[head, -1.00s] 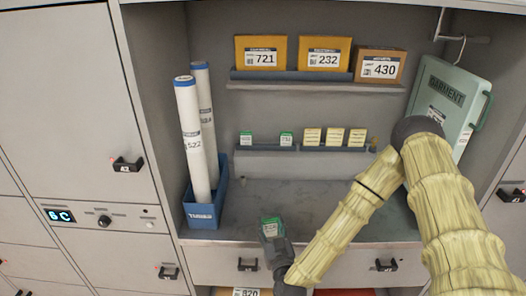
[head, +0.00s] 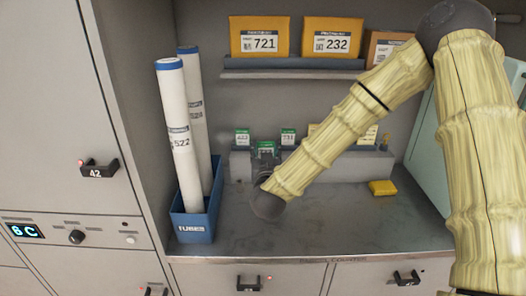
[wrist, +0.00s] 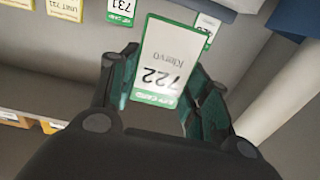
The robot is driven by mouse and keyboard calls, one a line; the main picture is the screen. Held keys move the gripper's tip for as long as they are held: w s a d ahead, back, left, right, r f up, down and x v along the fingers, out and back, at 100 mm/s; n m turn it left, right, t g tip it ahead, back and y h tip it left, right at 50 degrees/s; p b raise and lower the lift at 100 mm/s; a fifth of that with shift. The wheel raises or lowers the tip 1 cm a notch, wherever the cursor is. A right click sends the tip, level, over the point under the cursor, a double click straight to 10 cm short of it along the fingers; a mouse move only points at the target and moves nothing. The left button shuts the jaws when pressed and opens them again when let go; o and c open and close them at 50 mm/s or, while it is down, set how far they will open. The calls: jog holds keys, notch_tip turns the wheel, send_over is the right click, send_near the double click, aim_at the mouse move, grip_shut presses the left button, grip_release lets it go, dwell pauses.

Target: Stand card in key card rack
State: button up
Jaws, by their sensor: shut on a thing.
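My gripper (wrist: 165,85) is shut on a white card with a green strip (wrist: 162,62), marked 722. In the head view this held card (head: 266,148) shows green in front of the key card rack (head: 350,165), between two standing green-and-white cards, 623 (head: 242,137) and 731 (head: 288,137). The wrist view shows card 731 (wrist: 121,12) and another green-edged card (wrist: 207,28) beyond the held card. I cannot tell whether the held card touches the rack.
A blue bin (head: 196,222) with two white tubes (head: 178,140) stands left of the rack. A yellow block (head: 383,187) lies on the counter (head: 320,225) at right. A shelf (head: 290,67) with parcels hangs above. The front counter is mostly clear.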

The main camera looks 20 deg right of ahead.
jog(key=shift+w+d+r, duration=0.2)
jog(key=shift+w+r, duration=0.25)
jog(key=shift+r, duration=0.05)
jog(key=p+x, duration=0.1)
jog(key=x, duration=0.4)
jog(key=f+p+x, duration=0.1)
jog(key=x, duration=0.4)
jog(key=p+x, duration=0.1)
jog(key=x, duration=0.5)
jog(key=shift+s+d+f, duration=0.1)
jog(key=shift+d+f, duration=0.15)
jog(key=shift+f, duration=0.05)
jog(key=shift+f+p, duration=0.5)
jog(key=shift+f, duration=1.2)
jog(key=shift+f, duration=0.1)
jog(key=o, duration=0.8)
